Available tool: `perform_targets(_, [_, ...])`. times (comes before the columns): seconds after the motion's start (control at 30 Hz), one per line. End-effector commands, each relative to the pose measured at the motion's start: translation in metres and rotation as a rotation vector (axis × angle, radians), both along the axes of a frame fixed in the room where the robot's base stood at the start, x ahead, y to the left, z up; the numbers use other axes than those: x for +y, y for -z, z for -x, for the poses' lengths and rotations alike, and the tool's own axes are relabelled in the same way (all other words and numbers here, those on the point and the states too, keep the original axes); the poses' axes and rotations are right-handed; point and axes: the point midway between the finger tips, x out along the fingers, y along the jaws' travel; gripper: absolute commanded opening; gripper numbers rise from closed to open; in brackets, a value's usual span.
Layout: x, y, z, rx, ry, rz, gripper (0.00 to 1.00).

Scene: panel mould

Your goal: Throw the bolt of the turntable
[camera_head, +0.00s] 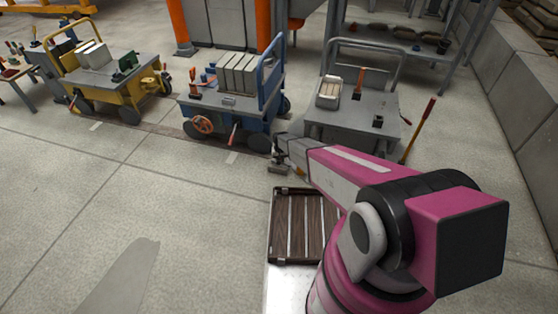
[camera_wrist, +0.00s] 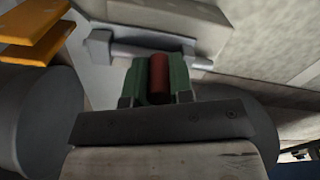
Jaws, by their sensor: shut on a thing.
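My gripper (camera_head: 279,161) reaches low, between the blue cart and the grey cart in the head view. In the wrist view its green fingers (camera_wrist: 160,78) are shut on a red, upright grip (camera_wrist: 158,75). Just behind the grip, a grey metal bolt rod (camera_wrist: 150,54) lies across a pale plate, with a block at its left end. The grip seems to belong to this bolt, but their joint is hidden by the fingers. I cannot tell how far the bolt is thrown. The turntable cannot be made out for certain.
A blue cart (camera_head: 222,103) with a red handwheel stands left of my gripper, and a grey cart (camera_head: 355,111) stands right. A yellow cart (camera_head: 122,77) is farther left. In the wrist view, dark rounded shapes flank the fingers and an orange part (camera_wrist: 38,30) is upper left. Left foreground floor is clear.

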Motion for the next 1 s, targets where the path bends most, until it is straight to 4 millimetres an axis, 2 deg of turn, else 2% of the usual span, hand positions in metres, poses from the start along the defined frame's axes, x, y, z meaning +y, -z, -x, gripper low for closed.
perform_targets(0.23, [-0.042, -0.001, 0.011, 0.002, 0.002, 0.001, 0.0])
perform_targets(0.53, [-0.048, 0.0, 0.012, 0.002, -0.001, 0.003, 0.0])
perform_targets(0.57, [-0.048, 0.0, 0.012, 0.002, -0.001, 0.004, 0.25])
perform_targets(0.63, [-0.048, 0.0, 0.012, 0.002, -0.001, 0.003, 0.47])
perform_targets(1.0, [-0.047, -0.003, 0.011, 0.001, 0.0, 0.001, 0.47])
